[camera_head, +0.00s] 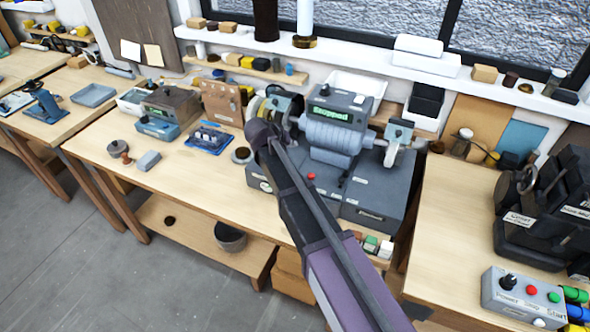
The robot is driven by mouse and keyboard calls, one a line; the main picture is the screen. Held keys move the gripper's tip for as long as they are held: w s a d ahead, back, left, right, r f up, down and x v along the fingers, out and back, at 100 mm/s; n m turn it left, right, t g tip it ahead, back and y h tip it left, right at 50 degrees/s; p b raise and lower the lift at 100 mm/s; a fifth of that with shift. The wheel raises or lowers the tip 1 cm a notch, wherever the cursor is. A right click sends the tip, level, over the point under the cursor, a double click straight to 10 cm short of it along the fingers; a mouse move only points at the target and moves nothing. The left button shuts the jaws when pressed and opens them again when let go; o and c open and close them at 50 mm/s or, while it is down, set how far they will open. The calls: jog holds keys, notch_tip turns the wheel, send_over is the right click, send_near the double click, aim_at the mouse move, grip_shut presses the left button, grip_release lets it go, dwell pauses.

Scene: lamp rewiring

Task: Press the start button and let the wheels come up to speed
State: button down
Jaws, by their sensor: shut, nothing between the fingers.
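The grey wheel machine (345,131) stands on the middle bench, with a wheel at each side. Its small display (332,115) reads "Stopped" in green. A red button (311,176) is on the dark base in front. A grey control box (522,297) at the lower right is labelled "Power" and "Start", with a black knob, a red button and a green button (553,297) by the Start label. My arm crosses the machine's left front. My gripper (260,134) is the dark far end, shut and empty, in front of the left wheel (279,103). Whether it touches anything is unclear.
A wooden panel (221,102), a blue fixture (209,138) and small round pots lie left of the machine. Several coloured blocks sit at its front right edge. Dark equipment (545,215) fills the right bench. Bare bench top (190,172) shows at the front left.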

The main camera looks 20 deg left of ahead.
jog(key=shift+f, duration=0.25)
notch_tip(320, 180, down, 8)
jog(key=b, duration=0.8)
jog(key=shift+f+b, duration=0.2)
jog(key=shift+b, duration=0.2)
jog(key=shift+f+b, duration=0.85)
jog(key=shift+b, duration=0.05)
dwell(2.4)
jog(key=shift+r, duration=0.1)
jog(key=shift+r+p, duration=0.8)
jog(key=shift+p, duration=0.15)
jog(key=shift+r, duration=0.1)
jog(key=shift+r+p, duration=2.4)
jog(key=shift+p, duration=0.1)
